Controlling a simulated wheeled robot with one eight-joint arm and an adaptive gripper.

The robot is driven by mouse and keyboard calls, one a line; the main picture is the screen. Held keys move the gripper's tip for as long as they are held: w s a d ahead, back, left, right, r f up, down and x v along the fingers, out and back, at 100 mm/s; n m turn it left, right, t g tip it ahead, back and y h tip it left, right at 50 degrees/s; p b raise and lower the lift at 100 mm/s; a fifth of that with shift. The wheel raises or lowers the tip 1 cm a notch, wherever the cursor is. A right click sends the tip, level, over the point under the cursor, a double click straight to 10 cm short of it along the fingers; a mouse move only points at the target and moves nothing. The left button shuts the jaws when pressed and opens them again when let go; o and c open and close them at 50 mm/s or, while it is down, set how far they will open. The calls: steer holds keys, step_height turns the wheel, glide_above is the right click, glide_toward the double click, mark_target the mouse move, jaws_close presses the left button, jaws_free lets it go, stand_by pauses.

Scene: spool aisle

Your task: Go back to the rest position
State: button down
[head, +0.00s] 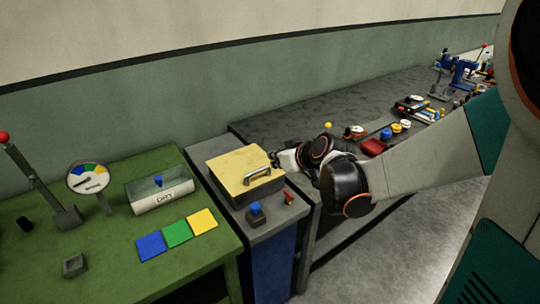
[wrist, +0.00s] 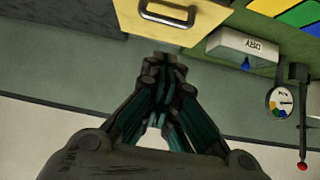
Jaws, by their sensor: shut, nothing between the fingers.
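My gripper (wrist: 165,62) is shut and empty in the wrist view, its fingertips together just below the edge of a yellow lid in the picture. In the head view my gripper (head: 280,160) is small and partly hidden by my wrist, close to the right side of the yellow-lidded box (head: 238,168). The box has a grey metal handle on its lid, which also shows in the wrist view (wrist: 168,14). I cannot tell whether the fingers touch the box.
A green table (head: 105,270) at left holds a DRY box (head: 160,197), a dial (head: 88,177), a red-knobbed lever (head: 38,180) and coloured tiles (head: 177,233). A blue-topped button (head: 256,213) stands before the yellow-lidded box. A dark bench (head: 300,120) with several tools runs right.

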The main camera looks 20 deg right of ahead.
steer(key=s+r+m+g+h, duration=0.1)
steer(key=s+r, duration=0.1)
steer(key=s, duration=1)
steer(key=s+a+r+m+g+h, duration=0.1)
steer(key=s+r+m+g+h, duration=0.1)
steer(key=s, duration=1.1)
steer(key=shift+s+r+m+g, duration=0.25)
steer(key=shift+m+g, duration=0.05)
